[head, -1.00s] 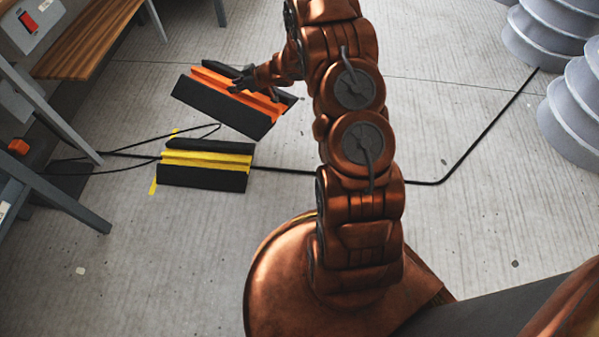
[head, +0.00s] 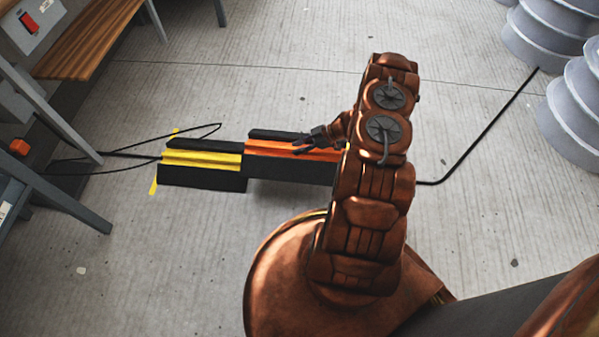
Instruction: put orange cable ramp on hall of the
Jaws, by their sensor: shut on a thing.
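The orange cable ramp (head: 272,149), black with an orange middle strip, is in the head view just right of the yellow cable ramp (head: 203,160). Its left end meets or nearly meets the yellow ramp's right end, and the two are close to in line. My gripper (head: 303,147) is shut on the orange ramp near its right half. My arm hides the ramp's right end. A shadow below its front edge suggests it is slightly above the floor; I cannot tell exactly. The black cable (head: 455,165) runs across the floor toward the ramps from the right.
Black cable loops (head: 205,133) lie left of the yellow ramp, by a grey metal frame (head: 60,195). Yellow tape (head: 153,186) marks the floor there. A wooden bench (head: 90,40) stands at upper left. Grey ribbed moulds (head: 570,110) stand at right. Open floor lies at top centre.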

